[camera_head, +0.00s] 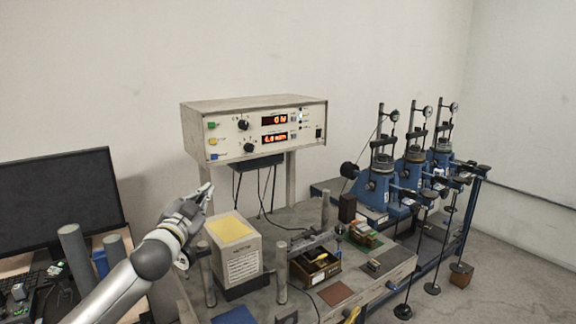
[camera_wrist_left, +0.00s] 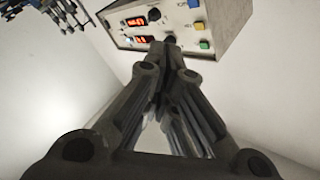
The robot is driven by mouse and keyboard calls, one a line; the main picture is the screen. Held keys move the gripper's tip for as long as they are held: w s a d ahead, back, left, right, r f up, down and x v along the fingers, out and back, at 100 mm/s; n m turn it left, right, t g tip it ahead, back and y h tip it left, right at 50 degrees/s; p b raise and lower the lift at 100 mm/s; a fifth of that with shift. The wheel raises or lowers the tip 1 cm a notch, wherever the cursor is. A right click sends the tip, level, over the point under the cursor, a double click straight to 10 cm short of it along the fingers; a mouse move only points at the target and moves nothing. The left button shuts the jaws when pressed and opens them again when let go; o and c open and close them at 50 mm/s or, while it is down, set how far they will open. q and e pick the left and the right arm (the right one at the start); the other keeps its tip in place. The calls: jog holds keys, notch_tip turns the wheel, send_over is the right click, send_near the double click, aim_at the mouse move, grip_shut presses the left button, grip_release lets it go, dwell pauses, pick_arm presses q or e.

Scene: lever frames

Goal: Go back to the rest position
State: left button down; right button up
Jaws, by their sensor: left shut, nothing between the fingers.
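The instrument box (camera_head: 197,133) has red lit displays, knobs and colored buttons. It also shows beyond the fingertips in the left wrist view (camera_wrist_left: 228,30), apart from them as far as I can tell. My right gripper is in neither view.
A white box with a yellow top (camera_head: 238,262) stands just below and right of my left gripper. A dark monitor (camera_head: 60,200) stands at the left. Blue lever frames (camera_head: 378,190) with dial gauges line the right.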

pick_arm(q)
jog(key=s+d+f+n+g+y, duration=0.1)
jog(key=s+d+f+n+g, duration=0.15)
jog(key=s+f, duration=0.85)
jog(key=s+d+f+n+g+y, duration=0.15)
jog(key=s+f+g, duration=0.4)
jog(key=f, duration=0.95)
jog(key=s+a+f+n+g, duration=0.1)
jog(key=s+f+g, duration=0.15)
jog(key=s, duration=0.75)
jog(key=s+a+f+n+g, duration=0.15)
jog(key=s+f, duration=0.25)
jog(key=s, duration=0.7)
jog(key=s+a+f+n+g, duration=0.1)
jog(key=s+f+g, duration=0.25)
jog(key=s, duration=0.65)
notch_tip(320, 180, down, 31)
jog(key=s+g+b, duration=0.1)
jog(key=s+b, duration=0.1)
jog(key=b, duration=0.2)
jog(key=s+a+f+g+b, duration=0.1)
jog(key=s+a+f+b, duration=0.2)
jog(key=s+f, duration=1.4)
notch_tip(320, 180, down, 2)
jog(key=shift+m+y, duration=0.45)
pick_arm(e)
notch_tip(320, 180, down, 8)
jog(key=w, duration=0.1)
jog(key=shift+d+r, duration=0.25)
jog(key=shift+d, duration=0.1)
